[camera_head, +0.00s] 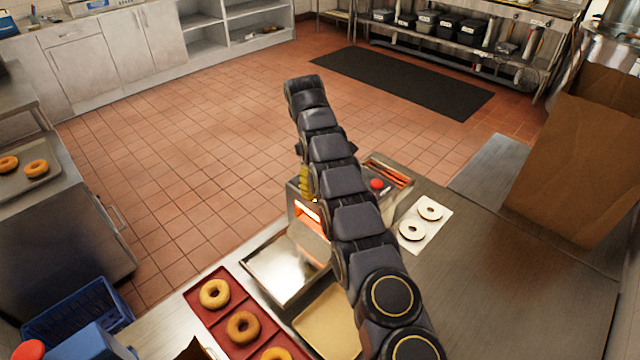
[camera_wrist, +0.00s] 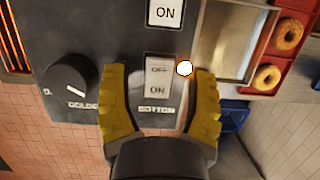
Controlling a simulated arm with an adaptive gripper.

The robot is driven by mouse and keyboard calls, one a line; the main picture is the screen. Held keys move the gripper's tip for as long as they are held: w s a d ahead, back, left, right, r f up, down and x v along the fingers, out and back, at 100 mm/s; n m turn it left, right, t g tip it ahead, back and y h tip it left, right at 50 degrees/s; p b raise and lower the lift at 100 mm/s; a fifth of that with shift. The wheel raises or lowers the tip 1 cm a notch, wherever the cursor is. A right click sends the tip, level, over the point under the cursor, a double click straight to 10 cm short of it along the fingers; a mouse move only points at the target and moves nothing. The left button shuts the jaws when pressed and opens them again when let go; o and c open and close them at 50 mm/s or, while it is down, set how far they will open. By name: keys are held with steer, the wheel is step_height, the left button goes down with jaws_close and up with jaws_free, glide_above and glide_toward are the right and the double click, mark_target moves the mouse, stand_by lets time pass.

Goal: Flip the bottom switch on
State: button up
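The bottom switch (camera_wrist: 160,75) is a grey rocker marked OFF and ON, above the label "BOTTOM" on a dark panel in the wrist view. My gripper (camera_wrist: 159,70) is open, with one yellow finger on each side of the switch and nothing between them. I cannot tell whether a finger touches the panel. Another switch (camera_wrist: 165,12), with a brighter white ON face, shows at the top edge. In the head view the toaster (camera_head: 308,222) has a glowing slot; its panel and most of my gripper (camera_head: 306,183) are hidden by my arm.
A black dial (camera_wrist: 68,87) is left of the switch, and a bright white round spot (camera_wrist: 184,68) is beside the right finger. Bagels lie on a red tray (camera_head: 208,306). Bagel halves lie on white paper (camera_head: 437,228). A brown paper bag (camera_head: 575,165) stands at right.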

steer(key=shift+w+r, duration=0.1)
stand_by(0.3)
steer(key=shift+r, duration=0.1)
steer(key=shift+t+y, duration=0.3)
steer(key=shift+t, duration=0.1)
steer(key=shift+d+t+y, duration=0.1)
steer(key=shift+t+y, duration=0.3)
steer(key=shift+s+t+y, duration=0.2)
steer(key=shift+t+y, duration=0.1)
